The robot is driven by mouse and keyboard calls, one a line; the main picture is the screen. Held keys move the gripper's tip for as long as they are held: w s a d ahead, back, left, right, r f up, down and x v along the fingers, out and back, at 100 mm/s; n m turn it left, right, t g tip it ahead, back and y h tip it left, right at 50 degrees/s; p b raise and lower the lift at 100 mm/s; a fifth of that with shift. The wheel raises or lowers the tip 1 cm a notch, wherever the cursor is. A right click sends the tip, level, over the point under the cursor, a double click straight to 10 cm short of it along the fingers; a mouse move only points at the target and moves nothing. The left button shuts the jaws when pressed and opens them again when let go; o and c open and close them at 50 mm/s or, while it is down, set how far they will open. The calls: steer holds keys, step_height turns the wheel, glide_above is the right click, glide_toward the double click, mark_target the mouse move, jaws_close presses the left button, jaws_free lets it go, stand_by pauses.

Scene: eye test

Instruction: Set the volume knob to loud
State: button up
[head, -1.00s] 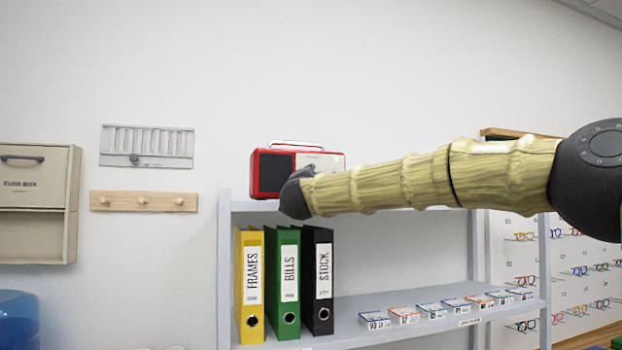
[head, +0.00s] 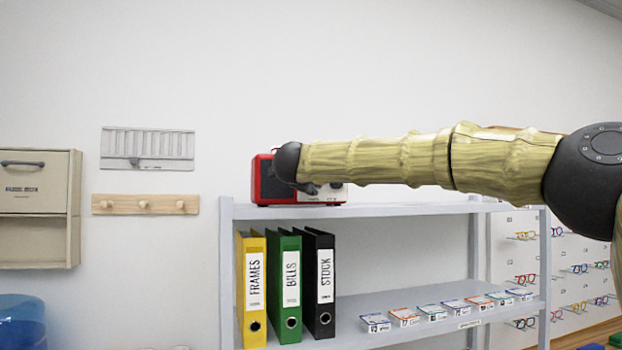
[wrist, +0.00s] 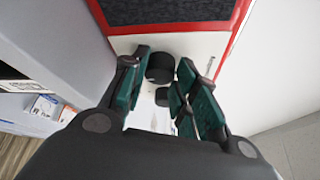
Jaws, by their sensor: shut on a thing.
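The red radio (head: 262,183) stands on the top shelf, its front partly hidden by my arm in the head view. In the wrist view its red rim (wrist: 238,22), dark speaker grille (wrist: 165,10) and pale panel show. Two black knobs sit on that panel: one nearer the grille (wrist: 160,66), the other (wrist: 163,97) farther from it. My gripper (wrist: 163,62) has its green-padded fingers on either side of the knob nearer the grille and is shut on it. I cannot read which knob is for volume. My gripper (head: 311,187) is mostly hidden in the head view.
The shelf unit (head: 400,209) holds yellow, green and black binders (head: 289,285) and several small boxes (head: 432,311) below. A peg rail (head: 145,204) and a cabinet (head: 38,190) are on the wall at left. Glasses hang at right.

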steer(key=shift+m+g+p, duration=0.35)
steer(key=shift+m+g, duration=0.05)
steer(key=shift+m, duration=0.3)
steer(key=o, duration=1)
steer(key=shift+a, duration=0.1)
steer(key=shift+o, duration=0.2)
steer(key=shift+s+r, duration=0.1)
steer(key=shift+s+r, duration=0.1)
steer(key=shift+s, duration=0.15)
steer(key=v, duration=1.1)
